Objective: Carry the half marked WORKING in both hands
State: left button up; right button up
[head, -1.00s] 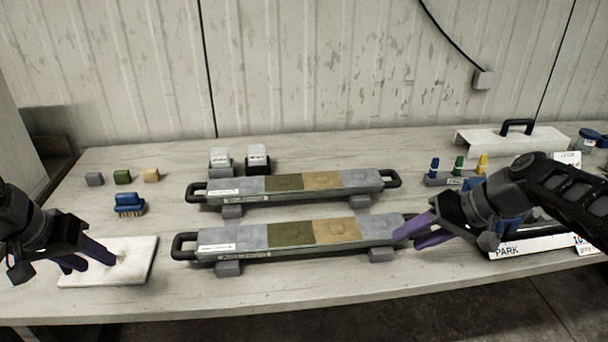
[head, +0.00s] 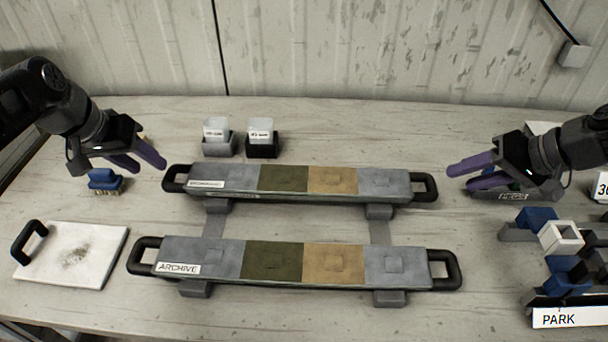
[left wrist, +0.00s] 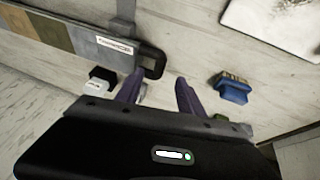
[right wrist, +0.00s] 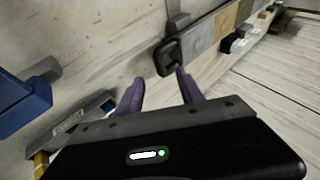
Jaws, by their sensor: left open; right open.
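The back core half (head: 283,181) lies level on grey supports, with a black loop handle at each end. Its white label is too blurred to read surely. The front half (head: 215,250) is labelled ARCHIVE and lies parallel, nearer me. My left gripper (head: 150,166) is open and empty, just left of the back half's left handle (head: 174,178); that handle shows beyond the fingers in the left wrist view (left wrist: 154,64). My right gripper (head: 459,178) is open and empty, just right of the right handle (head: 431,187), which lies near one fingertip in the right wrist view (right wrist: 163,57); contact is unclear.
Two small grey and black blocks with pale tops (head: 262,138) stand behind the back half. A blue brush (head: 104,180) and a white plate with a black handle (head: 88,258) are at left. Blue and grey fixtures (head: 540,222) and a PARK sign (head: 570,317) are at right.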

aim_at(166, 176)
pick_arm(q)
jog(key=shift+s, duration=0.1)
pick_arm(e)
jog(key=shift+s, duration=0.1)
pick_arm(q)
jog(key=shift+x, duration=3.95)
pick_arm(e)
jog(key=shift+x, duration=4)
pick_arm(q)
jog(key=shift+c, duration=0.3)
pick_arm(e)
jog(key=shift+c, duration=0.3)
pick_arm(q)
grip_shut()
pick_arm(e)
grip_shut()
pick_arm(q)
jog(key=shift+a+r, duration=0.1)
jog(key=shift+r, duration=0.15)
pick_arm(e)
jog(key=shift+r, duration=0.2)
